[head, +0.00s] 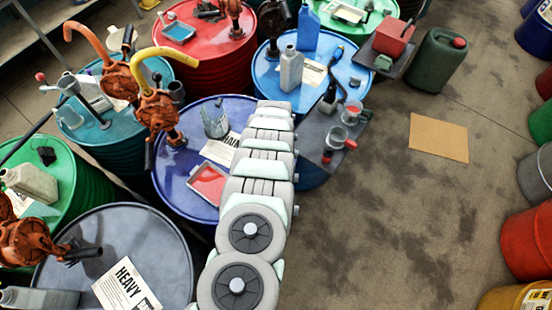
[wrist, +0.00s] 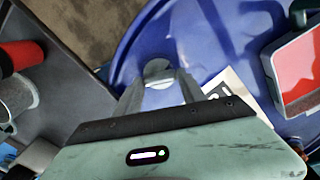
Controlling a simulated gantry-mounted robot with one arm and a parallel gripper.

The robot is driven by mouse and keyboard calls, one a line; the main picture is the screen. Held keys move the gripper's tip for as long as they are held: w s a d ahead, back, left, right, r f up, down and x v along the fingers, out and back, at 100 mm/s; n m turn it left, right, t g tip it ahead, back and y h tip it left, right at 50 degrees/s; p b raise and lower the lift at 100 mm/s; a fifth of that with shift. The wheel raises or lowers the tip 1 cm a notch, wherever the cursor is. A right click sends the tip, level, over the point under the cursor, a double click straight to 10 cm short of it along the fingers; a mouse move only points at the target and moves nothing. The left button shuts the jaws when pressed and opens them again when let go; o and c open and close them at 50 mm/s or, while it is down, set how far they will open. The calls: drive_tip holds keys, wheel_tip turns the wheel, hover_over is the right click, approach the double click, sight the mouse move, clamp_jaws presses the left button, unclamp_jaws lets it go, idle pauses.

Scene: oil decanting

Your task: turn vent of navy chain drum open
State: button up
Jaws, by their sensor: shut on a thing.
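The navy chain drum (head: 172,170) stands mid-view in the head view, with a paper label (head: 220,148) on its lid. My arm crosses the right part of the lid and hides the vent and my gripper there. In the wrist view the blue lid (wrist: 205,35) fills the upper middle. The vent, a small round grey cap (wrist: 157,67), sits near the lid's edge between my two fingers. My gripper (wrist: 158,82) is shut on the vent. How far the vent is turned cannot be told.
On the navy lid stand a clear jug (head: 215,123) and a red tray (head: 208,184). A grey shelf (head: 315,150) with red-handled cups adjoins the drum at right. Other drums with rusty pumps (head: 158,108) crowd the left. Open floor (head: 390,220) lies to the right.

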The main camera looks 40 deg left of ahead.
drive_tip(key=n+b, duration=0.2)
drive_tip(key=n, duration=0.2)
drive_tip(key=shift+f+n+b, duration=0.15)
drive_tip(key=shift+n+b, duration=0.15)
drive_tip(key=shift+b, duration=0.05)
drive_tip(key=n+b, duration=0.2)
drive_tip(key=n, duration=0.2)
drive_tip(key=shift+s, duration=0.1)
idle(0.3)
drive_tip(key=o, duration=1.4)
drive_tip(key=shift+c, duration=0.2)
drive_tip(key=shift+r, duration=0.2)
wheel_tip(320, 180, up, 11)
drive_tip(key=shift+f, duration=0.15)
